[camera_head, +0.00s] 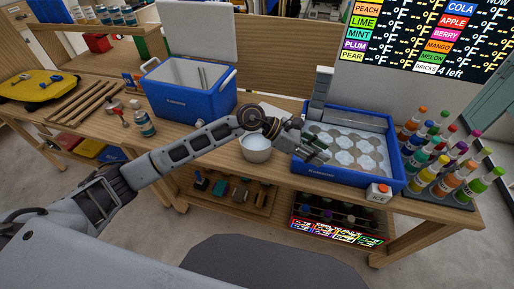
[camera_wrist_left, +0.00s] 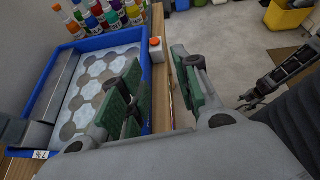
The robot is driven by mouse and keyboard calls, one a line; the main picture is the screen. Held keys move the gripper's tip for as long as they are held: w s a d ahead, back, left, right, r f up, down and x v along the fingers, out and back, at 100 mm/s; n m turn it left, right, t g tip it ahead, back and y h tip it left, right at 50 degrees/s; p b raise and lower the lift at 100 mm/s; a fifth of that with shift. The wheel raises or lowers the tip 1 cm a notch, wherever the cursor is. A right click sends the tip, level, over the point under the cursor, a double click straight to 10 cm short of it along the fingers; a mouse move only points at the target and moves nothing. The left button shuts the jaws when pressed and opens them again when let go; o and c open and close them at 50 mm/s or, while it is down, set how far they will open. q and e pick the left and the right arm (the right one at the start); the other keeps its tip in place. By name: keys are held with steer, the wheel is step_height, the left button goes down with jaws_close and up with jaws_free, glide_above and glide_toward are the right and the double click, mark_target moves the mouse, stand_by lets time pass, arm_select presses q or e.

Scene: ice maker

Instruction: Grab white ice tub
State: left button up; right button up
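A white, round, bowl-like tub (camera_head: 256,150) stands near the table's front edge, partly behind my left wrist in the head view. My left gripper (camera_head: 314,146) is just right of it, over the front left corner of the blue ice maker (camera_head: 345,178). In the left wrist view my left gripper (camera_wrist_left: 160,92) is open and empty, its green-padded fingers wide apart. One finger is over the ice maker (camera_wrist_left: 42,92), the other past the table edge. The tub is not seen there. A dark jointed part at the wrist view's right may be my right arm; its fingers are unclear.
A blue cooler (camera_head: 190,98) with its lid up stands behind my left arm. Colored bottles (camera_head: 455,178) fill a rack right of the ice maker. A small box with an orange-red button (camera_head: 379,192) sits at its front right corner. Shelves lie below the table.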

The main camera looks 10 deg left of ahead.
arm_select(q)
steer(key=w+a+f+m+y, duration=0.2)
steer(key=a+f+y, duration=0.2)
steer(key=a, duration=0.2)
steer(key=m+t+y, duration=0.1)
steer(key=m+y, duration=0.1)
steer(key=y, duration=0.6)
glide_above(249, 152)
steer(key=f, duration=0.2)
steer(key=shift+s+a+r, duration=0.1)
steer(key=shift+s+a, duration=0.15)
steer(key=shift+a, duration=0.05)
arm_select(e)
steer(key=shift+s+a, duration=0.15)
steer(key=shift+s, duration=0.15)
arm_select(q)
steer(key=shift+w+d+f+p, duration=0.1)
steer(key=shift+w+f+p, duration=0.1)
steer(key=shift+f, duration=1.25)
steer(key=shift+w+d+f+p, duration=0.1)
steer(key=shift+f+p, duration=0.1)
steer(key=shift+f, duration=1.2)
steer(key=shift+w+f+p, duration=0.15)
steer(key=shift+f+p, duration=0.05)
steer(key=shift+f, duration=1.25)
arm_select(e)
steer(key=shift+a+r, duration=0.25)
steer(key=shift+r, duration=0.35)
steer(key=shift+d, duration=0.1)
